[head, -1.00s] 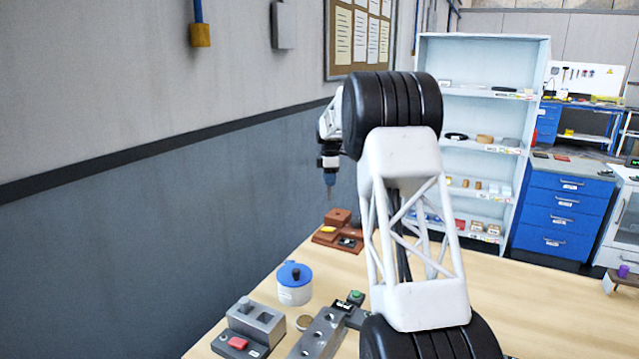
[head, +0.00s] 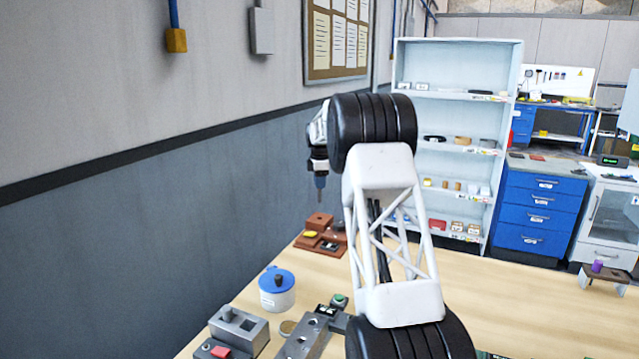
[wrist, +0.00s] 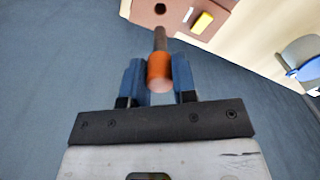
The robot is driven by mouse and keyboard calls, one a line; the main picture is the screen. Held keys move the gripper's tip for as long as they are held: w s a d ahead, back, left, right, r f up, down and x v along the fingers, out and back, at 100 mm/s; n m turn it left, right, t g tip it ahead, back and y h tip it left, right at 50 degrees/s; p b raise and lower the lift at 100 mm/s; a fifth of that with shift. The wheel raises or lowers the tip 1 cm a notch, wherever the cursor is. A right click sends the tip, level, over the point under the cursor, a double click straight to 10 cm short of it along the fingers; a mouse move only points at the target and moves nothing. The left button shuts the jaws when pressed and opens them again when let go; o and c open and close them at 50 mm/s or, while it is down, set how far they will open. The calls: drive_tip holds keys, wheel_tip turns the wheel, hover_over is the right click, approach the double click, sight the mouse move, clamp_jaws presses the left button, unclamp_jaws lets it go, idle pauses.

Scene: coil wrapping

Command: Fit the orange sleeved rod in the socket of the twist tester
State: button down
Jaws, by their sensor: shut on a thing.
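My gripper (wrist: 160,84) has blue fingers and is shut on the orange sleeved rod (wrist: 160,71). The orange sleeve sits between the fingertips, and a thin grey shaft points away from the gripper. In the head view my gripper (head: 320,182) hangs fingers-down above a brown stepped block (head: 313,243), apart from it. In the wrist view this block (wrist: 178,14) has a round dark hole at the top edge, roughly in line with the shaft but clear of its tip. The block looks like the twist tester, though I cannot be sure. The sleeve is hard to make out in the head view.
A yellow piece (wrist: 202,22) sits on the brown block. A blue-lidded white pot (head: 277,290), a grey block with a red button (head: 232,335) and a grey bar with holes (head: 306,337) stand nearer on the table. The wall (head: 150,230) runs close along the left.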

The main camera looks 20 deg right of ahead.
sight(320, 202)
drive_tip(key=shift+f, duration=2.8)
drive_tip(key=shift+f, duration=3.1)
idle(1.0)
drive_tip(key=c, duration=0.8)
unclamp_jaws()
